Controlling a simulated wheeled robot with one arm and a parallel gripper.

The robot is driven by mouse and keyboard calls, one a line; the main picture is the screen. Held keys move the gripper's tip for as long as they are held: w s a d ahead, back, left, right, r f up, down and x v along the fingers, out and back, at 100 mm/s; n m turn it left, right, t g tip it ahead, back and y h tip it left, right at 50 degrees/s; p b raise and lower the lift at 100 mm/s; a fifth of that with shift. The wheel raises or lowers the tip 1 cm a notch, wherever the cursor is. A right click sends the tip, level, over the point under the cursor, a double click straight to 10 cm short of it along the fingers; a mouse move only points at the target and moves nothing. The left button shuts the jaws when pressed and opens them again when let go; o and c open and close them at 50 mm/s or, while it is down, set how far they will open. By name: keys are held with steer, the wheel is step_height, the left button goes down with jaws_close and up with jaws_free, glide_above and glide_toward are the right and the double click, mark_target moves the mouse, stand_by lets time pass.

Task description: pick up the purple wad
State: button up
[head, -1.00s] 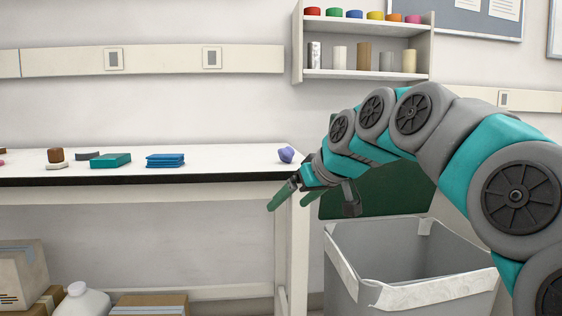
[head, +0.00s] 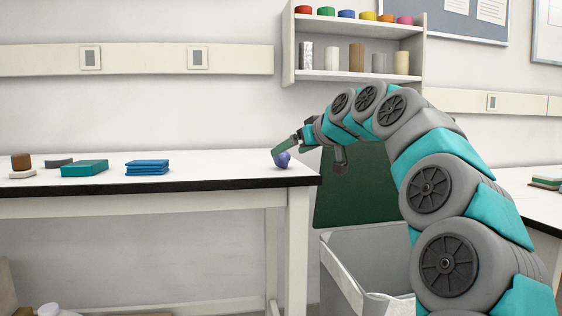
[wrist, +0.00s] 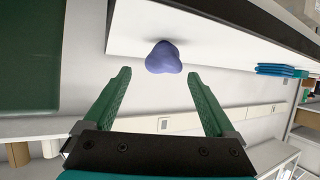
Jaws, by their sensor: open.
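The purple wad (head: 282,160) is a small rounded lump near the right end of the white bench top. It also shows in the wrist view (wrist: 163,57), just beyond the fingertips and centred between them. My gripper (head: 277,149) is at the wad in the head view, with a green finger overlapping the wad's upper left. In the wrist view my gripper (wrist: 158,76) is open, its two green fingers spread wide with nothing between them. The head view does not show clearly whether a finger touches the wad.
The white bench (head: 210,180) also holds blue folded cloths (head: 147,167), a teal block (head: 85,168) and a brown piece (head: 21,161) to the left. A grey bin (head: 370,255) stands right of the bench. A shelf (head: 355,77) hangs on the wall behind.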

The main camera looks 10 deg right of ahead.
steer(key=x, duration=0.5)
steer(key=shift+s+a+r, duration=0.1)
steer(key=shift+a+r, duration=0.05)
steer(key=shift+a, duration=0.1)
steer(key=shift+c, duration=0.2)
steer(key=c, duration=1.4)
